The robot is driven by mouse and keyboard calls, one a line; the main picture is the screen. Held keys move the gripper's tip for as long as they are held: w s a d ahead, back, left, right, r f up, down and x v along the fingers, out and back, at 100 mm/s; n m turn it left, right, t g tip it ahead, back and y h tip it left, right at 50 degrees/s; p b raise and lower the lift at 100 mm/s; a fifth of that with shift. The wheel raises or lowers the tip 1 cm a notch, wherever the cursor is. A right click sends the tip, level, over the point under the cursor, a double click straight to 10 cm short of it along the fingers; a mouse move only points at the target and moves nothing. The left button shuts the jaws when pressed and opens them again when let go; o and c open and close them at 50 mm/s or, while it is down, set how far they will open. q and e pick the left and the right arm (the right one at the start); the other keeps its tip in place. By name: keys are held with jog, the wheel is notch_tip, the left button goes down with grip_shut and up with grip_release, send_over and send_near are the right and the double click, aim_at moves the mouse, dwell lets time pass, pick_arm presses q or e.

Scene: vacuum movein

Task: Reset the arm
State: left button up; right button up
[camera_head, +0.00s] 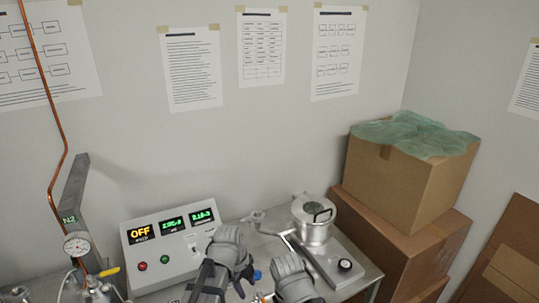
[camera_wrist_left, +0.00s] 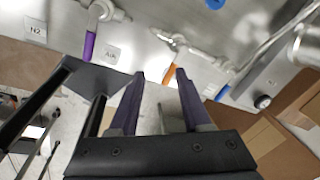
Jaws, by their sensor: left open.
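My left gripper (camera_wrist_left: 160,75) is open and empty in the left wrist view. Its two dark fingers stand apart near the front edge of the metal bench (camera_wrist_left: 150,50). The purple-handled valve (camera_wrist_left: 90,45) is beyond the fingers on the left, and the orange-handled valve (camera_wrist_left: 172,55) is just beyond the gap between them. In the head view, grey links of my arms rise at the bottom centre and hide part of the bench. I cannot make out the right gripper's fingers in either view.
A control box (camera_head: 172,243) with lit displays stands on the bench. A lidded metal chamber (camera_head: 314,220) is right of it. Stacked cardboard boxes (camera_head: 400,185) stand on the right, with green plastic wrap (camera_head: 415,133) on top. A pressure gauge (camera_head: 76,245) is at the left.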

pick_arm(q)
jog(key=s+a+n+y, duration=0.1)
jog(key=s+a+n, duration=0.3)
jog(key=n, duration=0.8)
jog(key=s+a+n+y, duration=0.1)
jog(key=a+n, duration=0.5)
jog(key=n, duration=0.6)
jog(key=s+d+f+m+b, duration=0.1)
jog(key=s+d+f+b, duration=0.2)
jog(key=d, duration=0.2)
jog(key=s+d+f+m+g+b, duration=0.1)
jog(key=s+d+f+m+b, duration=0.1)
jog(key=d, duration=0.4)
notch_tip(320, 180, down, 2)
jog(key=shift+s+f+y+b, duration=0.1)
jog(key=shift+s+y+b, duration=0.3)
jog(key=shift+s+b, duration=0.45)
jog(key=shift+w+d, duration=0.1)
jog(key=shift+w, duration=0.1)
jog(key=shift+c, duration=0.2)
